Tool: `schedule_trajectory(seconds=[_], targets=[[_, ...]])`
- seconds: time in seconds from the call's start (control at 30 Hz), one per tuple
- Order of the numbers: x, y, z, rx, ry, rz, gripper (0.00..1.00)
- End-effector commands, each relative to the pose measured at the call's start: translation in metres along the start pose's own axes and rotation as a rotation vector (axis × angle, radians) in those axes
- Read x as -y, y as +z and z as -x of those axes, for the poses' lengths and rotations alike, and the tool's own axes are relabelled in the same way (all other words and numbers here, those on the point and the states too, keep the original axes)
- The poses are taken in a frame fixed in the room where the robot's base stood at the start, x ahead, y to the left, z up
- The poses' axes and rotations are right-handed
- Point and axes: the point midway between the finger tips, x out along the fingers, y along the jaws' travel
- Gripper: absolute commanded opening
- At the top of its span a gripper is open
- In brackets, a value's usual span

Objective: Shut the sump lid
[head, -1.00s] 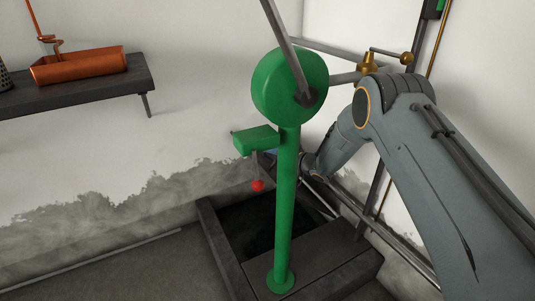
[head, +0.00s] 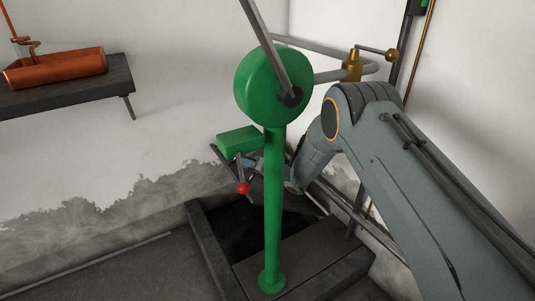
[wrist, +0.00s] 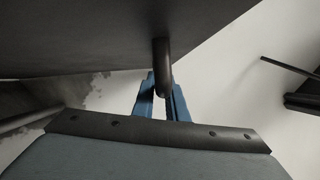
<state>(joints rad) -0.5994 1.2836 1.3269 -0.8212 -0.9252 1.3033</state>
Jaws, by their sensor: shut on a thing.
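The sump lid (wrist: 90,40) is a dark flat plate across the top of the wrist view, with a round grey handle (wrist: 161,65) standing out from it. My gripper (wrist: 161,90) has its blue fingers on either side of the handle and is shut on it. My blue fingertips (head: 249,163) are just visible beside the post. The sump (head: 225,230) is a dark opening in the floor with a grey rim, still uncovered. The post hides much of the lid.
A green post (head: 272,220) with a round head and grey lever stands at the sump. Pipes (head: 335,75) run along the right wall. A shelf (head: 70,98) hangs at left.

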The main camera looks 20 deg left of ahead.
Motion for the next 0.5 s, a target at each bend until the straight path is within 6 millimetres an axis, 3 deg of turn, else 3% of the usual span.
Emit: schedule_trajectory(seconds=[0.03,0.2,0.5], targets=[[-0.001,0.023,-0.011,0.012,0.002,0.008,0.0],[-0.006,0.051,-0.022,0.011,0.003,0.011,0.0],[-0.007,0.054,-0.023,0.004,0.004,0.01,0.0]])
